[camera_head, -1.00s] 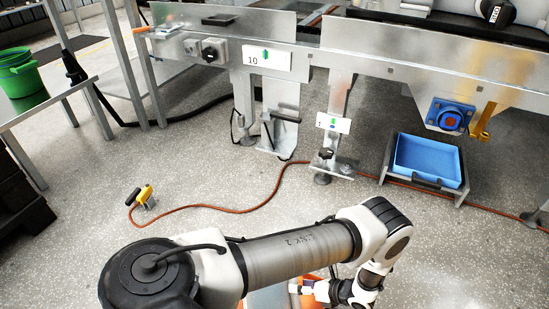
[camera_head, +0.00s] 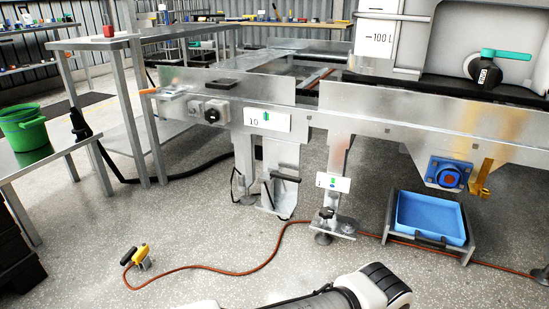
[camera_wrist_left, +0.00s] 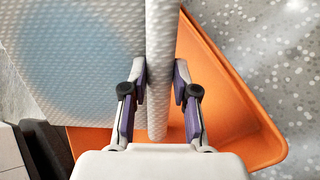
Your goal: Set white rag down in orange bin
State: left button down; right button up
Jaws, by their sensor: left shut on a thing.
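In the left wrist view the white rag (camera_wrist_left: 75,60) is a dimpled white cloth with a pale blue round patch. My left gripper (camera_wrist_left: 160,82) is shut on an upright fold of it. The orange bin (camera_wrist_left: 235,115) lies below and behind the rag; its inner wall and right rim show. The rag hangs over the left part of the bin and hides it. I cannot tell whether the rag touches the bin. In the head view only a piece of my arm shows at the bottom; the rag, bin and both grippers are out of that picture.
A metal conveyor frame (camera_head: 400,115) crosses the head view. A blue tray (camera_head: 430,218) sits low at the right. A green bucket (camera_head: 25,128) stands on a table at the left. An orange cable (camera_head: 260,262) runs over the floor to a yellow-and-black device (camera_head: 140,256).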

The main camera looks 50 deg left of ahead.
pick_arm(q)
jog(key=shift+r, duration=0.15)
jog(key=shift+r+p, duration=2.55)
jog(key=shift+r, duration=0.8)
